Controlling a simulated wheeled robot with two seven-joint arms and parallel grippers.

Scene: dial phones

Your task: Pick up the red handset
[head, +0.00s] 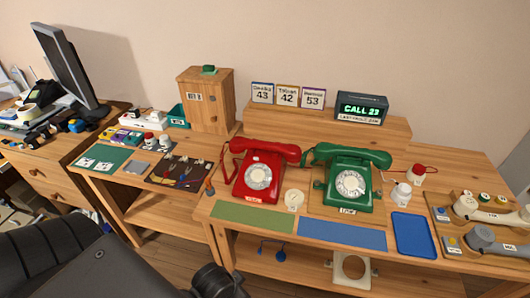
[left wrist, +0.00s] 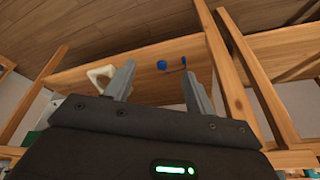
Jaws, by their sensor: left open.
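The red handset (head: 265,147) lies across the top of the red dial phone (head: 257,178), which stands on the wooden desk left of a green dial phone (head: 349,184). My left gripper (left wrist: 158,88) is open and empty in the left wrist view, its two grey fingers apart. That view looks onto a lower wooden shelf, and the red handset is not in it. In the head view, dark parts of my left arm fill the lower left, below the desk front, and the fingers are not visible. My right gripper is in neither view.
A green mat (head: 252,217) and a blue mat (head: 342,234) lie before the phones. A round white item (head: 294,200) sits between the phones. A blue tray (head: 414,235) and a handset board lie right. A wooden box (head: 206,101) stands behind left.

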